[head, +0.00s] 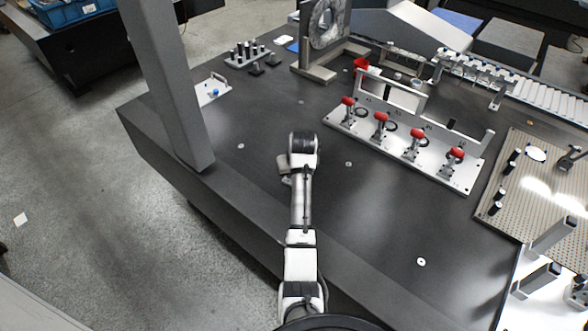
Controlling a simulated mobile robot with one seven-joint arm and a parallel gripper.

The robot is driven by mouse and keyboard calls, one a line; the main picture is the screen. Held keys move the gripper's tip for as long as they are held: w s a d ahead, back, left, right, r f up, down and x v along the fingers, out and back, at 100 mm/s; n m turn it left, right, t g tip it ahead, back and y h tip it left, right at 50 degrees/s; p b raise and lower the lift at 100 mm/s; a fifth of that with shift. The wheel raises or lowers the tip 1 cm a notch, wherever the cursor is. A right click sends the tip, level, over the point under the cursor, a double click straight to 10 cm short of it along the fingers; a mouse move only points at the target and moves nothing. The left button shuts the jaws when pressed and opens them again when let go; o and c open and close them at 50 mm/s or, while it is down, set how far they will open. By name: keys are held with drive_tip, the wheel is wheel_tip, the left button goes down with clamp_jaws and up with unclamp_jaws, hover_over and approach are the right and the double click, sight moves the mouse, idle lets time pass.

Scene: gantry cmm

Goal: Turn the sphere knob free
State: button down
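I cannot clearly identify the sphere knob. A small white plate (206,97) with a blue part (215,92) and a metal handle lies at the left of the dark table, behind the grey column, and is too small to read in detail. My arm reaches from the bottom centre over the table. My gripper (286,171) is near the arm's far end, partly hidden by the wrist, above bare table. It is apart from the white plate, and its fingers are not clear.
A grey column (165,75) stands at the left. A white rack (401,154) with several red-handled clamps stands right of my arm. A perforated plate (540,195) lies at the right. A block of pins (246,54) sits at the back. The table (350,215) is bare around my arm.

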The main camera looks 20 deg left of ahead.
drive_tip(key=shift+n, duration=0.3)
drive_tip(key=c, duration=1.2)
unclamp_jaws()
drive_tip(key=shift+r, duration=0.1)
drive_tip(key=v, duration=1.3)
drive_tip(key=shift+s+d+r, duration=0.15)
drive_tip(key=shift+d+r, duration=0.1)
